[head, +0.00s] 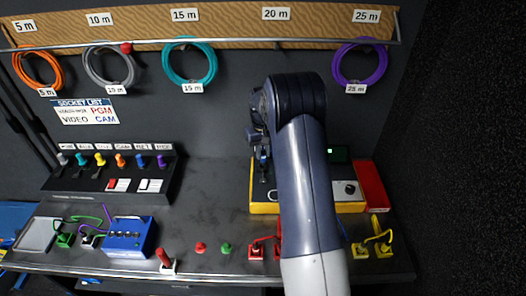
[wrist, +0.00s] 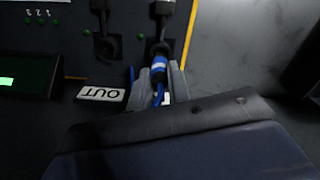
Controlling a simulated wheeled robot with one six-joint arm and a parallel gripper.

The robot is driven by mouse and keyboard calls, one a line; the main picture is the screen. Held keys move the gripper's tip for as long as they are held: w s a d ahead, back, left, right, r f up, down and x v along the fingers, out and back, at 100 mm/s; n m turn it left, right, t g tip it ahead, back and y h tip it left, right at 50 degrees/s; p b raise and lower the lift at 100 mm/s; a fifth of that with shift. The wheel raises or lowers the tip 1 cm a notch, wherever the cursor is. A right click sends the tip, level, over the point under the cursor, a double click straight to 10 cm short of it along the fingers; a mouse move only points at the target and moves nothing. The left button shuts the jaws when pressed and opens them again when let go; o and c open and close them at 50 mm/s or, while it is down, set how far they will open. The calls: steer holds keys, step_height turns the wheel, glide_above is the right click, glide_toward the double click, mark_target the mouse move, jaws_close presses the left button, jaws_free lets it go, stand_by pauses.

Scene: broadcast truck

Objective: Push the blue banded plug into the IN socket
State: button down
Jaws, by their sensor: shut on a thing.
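The blue banded plug (wrist: 158,68) is between the fingers of my gripper (wrist: 165,84) in the wrist view. Its blue cable trails back between the fingers. The plug's dark front end points at the right-hand socket (wrist: 162,10) on the dark panel and looks close to it or touching; I cannot tell whether it is inside. A white label by that socket is mostly hidden behind the plug and fingers. The left socket (wrist: 105,42) is empty, with an upside-down OUT label (wrist: 101,95). In the head view my gripper (head: 263,160) is over the yellow-edged unit, partly hidden by my arm.
The yellow-edged unit (head: 264,208) stands on the grey bench, with a red box (head: 371,186) at its right. Red plugs and yellow plugs (head: 372,248) with cables sit at the bench front. A blue box (head: 129,236) stands at left. The bench middle is mostly clear.

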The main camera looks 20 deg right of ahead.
mark_target(263, 151)
steer(key=shift+f+b, duration=0.8)
steer(key=shift+f, duration=0.45)
steer(key=c, duration=1.3)
jaws_free()
steer(key=shift+o, duration=0.2)
steer(key=shift+r, duration=0.1)
step_height(263, 151, up, 11)
steer(key=shift+f+b, duration=0.2)
steer(key=shift+b, duration=0.5)
